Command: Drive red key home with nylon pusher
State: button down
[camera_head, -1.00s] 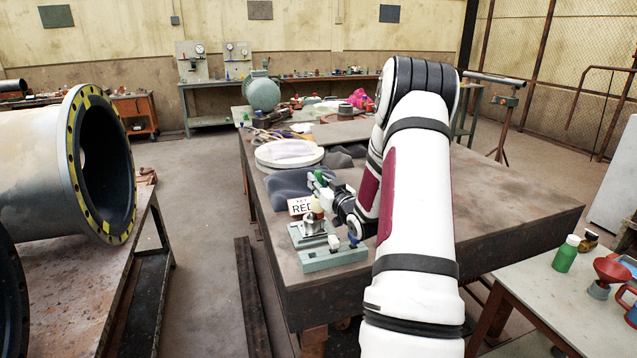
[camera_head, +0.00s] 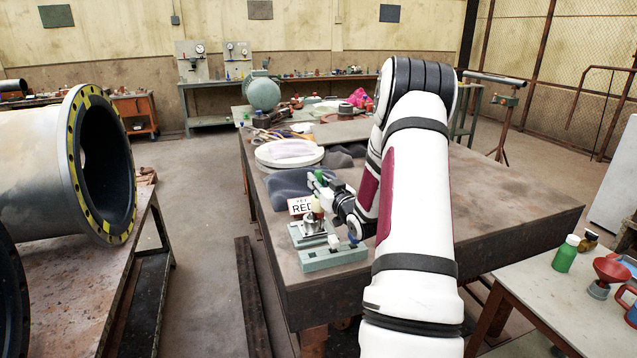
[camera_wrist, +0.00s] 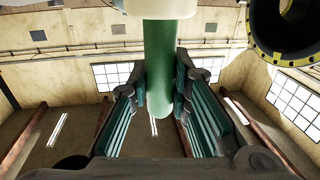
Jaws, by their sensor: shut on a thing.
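My gripper (camera_wrist: 160,82) is shut on the green handle of the nylon pusher (camera_wrist: 170,45), with a ribbed green pad on each side. The pusher's wide cream head is cut off by the top edge of the wrist view. In the head view my gripper (camera_head: 324,186) holds the pusher (camera_head: 317,203) with its cream end down, just above the metal block of the grey-green fixture (camera_head: 333,259). I cannot tell whether they touch. The red key cannot be made out. A sign reading RED (camera_head: 301,206) stands behind the fixture.
The fixture sits at the near left corner of the dark workbench (camera_head: 480,215), with a blue knob on it. A grey cloth (camera_head: 285,184) and a round pale disc (camera_head: 288,153) lie behind. A flanged pipe (camera_head: 95,165) is at left. The bench's right side is clear.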

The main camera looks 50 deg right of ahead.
jog(key=shift+f, duration=0.1)
jog(key=shift+r+p, duration=1.95)
jog(key=shift+r, duration=1.6)
jog(key=shift+a, duration=0.1)
jog(key=w+a+f+n+t+y, duration=0.1)
jog(key=w+a+f+y, duration=0.2)
jog(key=a, duration=0.8)
jog(key=w+a+f+n+y, duration=0.1)
jog(key=w+a+f, duration=0.4)
jog(key=a, duration=0.7)
jog(key=s+a+f+n+y, duration=0.1)
jog(key=a+f, duration=0.1)
jog(key=a, duration=0.9)
jog(key=s+a+f+n+y, duration=0.1)
jog(key=a+f, duration=0.2)
jog(key=a, duration=0.9)
jog(key=shift+s+y, duration=0.25)
jog(key=shift+y, duration=0.15)
